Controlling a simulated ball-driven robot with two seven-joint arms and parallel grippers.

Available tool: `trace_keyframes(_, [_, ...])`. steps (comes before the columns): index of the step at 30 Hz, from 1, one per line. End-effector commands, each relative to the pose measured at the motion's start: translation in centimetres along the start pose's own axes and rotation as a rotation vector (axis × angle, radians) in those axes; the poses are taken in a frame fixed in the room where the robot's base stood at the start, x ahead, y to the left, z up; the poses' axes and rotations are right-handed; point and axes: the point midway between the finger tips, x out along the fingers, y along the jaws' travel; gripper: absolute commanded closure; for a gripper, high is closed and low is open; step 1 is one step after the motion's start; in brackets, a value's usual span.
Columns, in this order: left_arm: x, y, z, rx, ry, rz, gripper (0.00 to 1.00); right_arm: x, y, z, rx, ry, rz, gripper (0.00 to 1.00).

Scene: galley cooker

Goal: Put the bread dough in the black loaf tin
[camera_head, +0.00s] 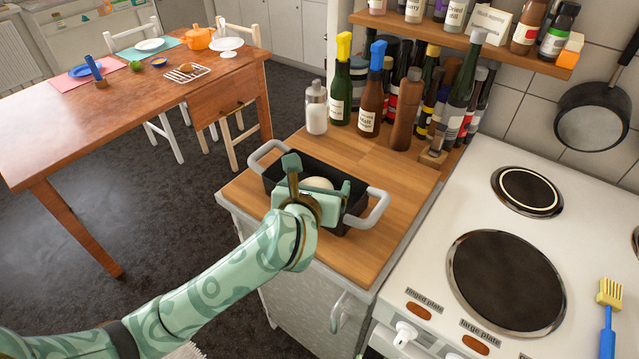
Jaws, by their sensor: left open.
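The black loaf tin (273,179) stands on the wooden worktop, with a grey loop handle at each end. The pale, rounded bread dough (318,184) shows inside the tin's outline, mostly hidden behind my gripper. My left gripper (319,178) is over the tin with its two fingers spread apart, and the dough shows between them. I cannot tell whether a finger touches the dough. My right gripper is not in view.
The white cooker (440,270) with round hot plates is at the right. A dining table (110,125) is at the far left. Bare worktop (400,180) lies right of the tin.

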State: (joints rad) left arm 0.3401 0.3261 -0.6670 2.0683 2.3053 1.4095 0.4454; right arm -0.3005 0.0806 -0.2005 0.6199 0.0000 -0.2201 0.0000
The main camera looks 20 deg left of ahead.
Motion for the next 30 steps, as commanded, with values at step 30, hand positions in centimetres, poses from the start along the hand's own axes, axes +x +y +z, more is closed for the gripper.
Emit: trace_keyframes(30, [-12.4,0.0,0.8,-0.002,0.011,0.003,0.10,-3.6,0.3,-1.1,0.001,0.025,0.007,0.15])
